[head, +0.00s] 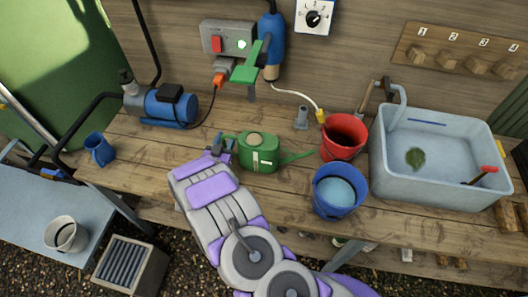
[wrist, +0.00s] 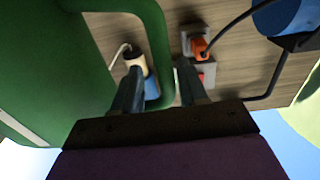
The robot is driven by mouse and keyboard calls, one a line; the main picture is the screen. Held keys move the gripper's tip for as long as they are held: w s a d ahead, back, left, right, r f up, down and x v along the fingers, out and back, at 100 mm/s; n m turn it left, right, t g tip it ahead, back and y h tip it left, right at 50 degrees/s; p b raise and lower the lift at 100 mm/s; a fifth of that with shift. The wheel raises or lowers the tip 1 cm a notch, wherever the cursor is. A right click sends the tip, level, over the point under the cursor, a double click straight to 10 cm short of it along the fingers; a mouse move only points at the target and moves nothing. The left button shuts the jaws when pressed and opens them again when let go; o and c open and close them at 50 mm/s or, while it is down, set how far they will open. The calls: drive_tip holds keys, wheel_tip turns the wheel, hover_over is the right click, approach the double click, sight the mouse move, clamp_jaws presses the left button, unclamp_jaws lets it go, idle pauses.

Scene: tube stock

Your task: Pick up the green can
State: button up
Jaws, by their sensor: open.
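The green can (head: 258,160), a watering can with its spout to the right, stands on the wooden bench in the head view. My gripper (head: 220,145) is at its left, handle side. In the wrist view, the can's green body (wrist: 60,60) fills the left, and its curved handle runs down between the two dark fingers of my gripper (wrist: 160,70). The fingers are apart, one on each side of the handle, with no clear contact. My arm hides part of the bench in front of the can.
A red bucket (head: 345,133) and a blue bucket (head: 334,190) stand right of the can, near the spout. A sink (head: 382,155) is farther right. A blue pump (head: 165,105) and blue mug (head: 98,150) are left. A green lever (head: 247,72) hangs above the can.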

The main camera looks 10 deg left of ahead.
drive_tip(key=shift+s+a, duration=0.15)
drive_tip(key=shift+a+f, duration=0.2)
drive_tip(key=shift+a, duration=0.4)
drive_tip(key=c, duration=0.4)
drive_tip(key=shift+d+r, duration=0.1)
drive_tip(key=shift+d, duration=0.15)
drive_tip(key=c, duration=0.4)
drive_tip(key=shift+d+r, duration=0.1)
drive_tip(key=shift+d, duration=0.25)
drive_tip(key=shift+a, duration=0.1)
drive_tip(key=shift+a, duration=0.3)
drive_tip(key=shift+d, duration=0.15)
